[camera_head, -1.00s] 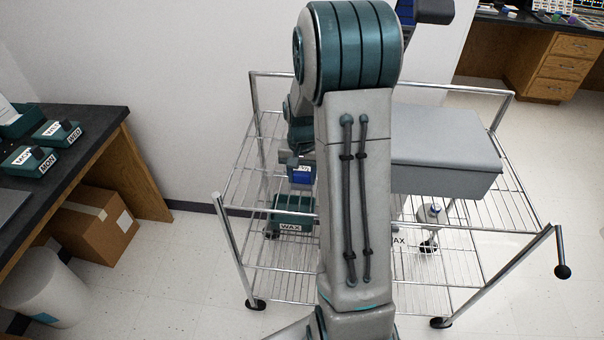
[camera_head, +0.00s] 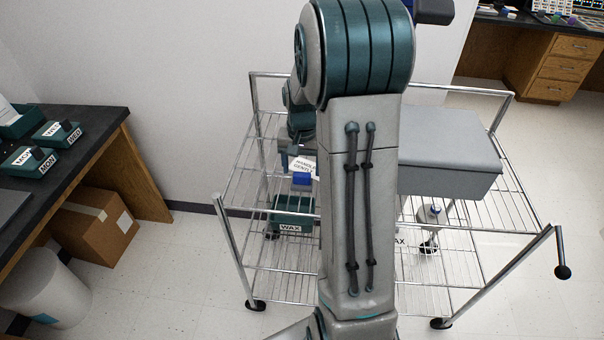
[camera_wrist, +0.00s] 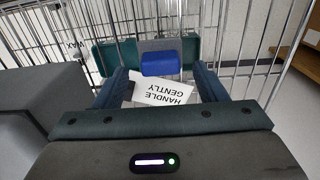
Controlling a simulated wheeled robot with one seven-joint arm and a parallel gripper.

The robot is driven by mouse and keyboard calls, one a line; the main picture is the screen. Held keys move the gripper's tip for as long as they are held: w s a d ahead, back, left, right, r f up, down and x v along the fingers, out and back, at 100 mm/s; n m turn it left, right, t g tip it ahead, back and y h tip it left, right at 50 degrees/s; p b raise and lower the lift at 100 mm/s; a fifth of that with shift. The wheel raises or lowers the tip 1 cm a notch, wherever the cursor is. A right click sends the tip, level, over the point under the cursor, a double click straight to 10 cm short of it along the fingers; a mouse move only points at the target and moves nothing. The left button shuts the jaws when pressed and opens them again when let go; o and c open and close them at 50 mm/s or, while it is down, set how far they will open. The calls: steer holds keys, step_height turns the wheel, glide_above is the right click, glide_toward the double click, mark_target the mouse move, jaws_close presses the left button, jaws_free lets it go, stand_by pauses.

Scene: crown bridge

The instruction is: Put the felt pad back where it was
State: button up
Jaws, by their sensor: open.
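A small blue block (camera_head: 302,179) is on the cart's left side, beside a white card reading HANDLE GENTLY (camera_head: 303,164). Both also show in the wrist view, the block (camera_wrist: 160,63) just beyond the fingertips and the card (camera_wrist: 163,92) between the fingers. I cannot tell for sure whether the blue block is the felt pad; no other thing looks clearly like it. My gripper (camera_wrist: 161,78) is open, with no object clearly gripped. In the head view my arm hides part of the cart.
A wire cart (camera_head: 232,245) carries a large grey box (camera_head: 450,150) on its right. A green WAX box (camera_head: 292,212) sits lower on the left. A dark bench (camera_head: 85,150) with green boxes stands at the left, a cardboard box (camera_head: 98,228) below it.

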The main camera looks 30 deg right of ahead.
mark_target(301, 175)
step_height(301, 175, up, 8)
steer(key=s+a+r+n+t, duration=0.1)
steer(key=s+a+n, duration=0.2)
steer(key=s+a, duration=0.4)
steer(key=s+a+r+n+t, duration=0.2)
steer(key=s+a, duration=0.4)
steer(key=s, duration=0.5)
steer(key=shift+s+a+r+n, duration=0.15)
steer(key=shift+s+a+n, duration=0.25)
steer(key=shift+n, duration=0.5)
steer(key=shift+w, duration=0.1)
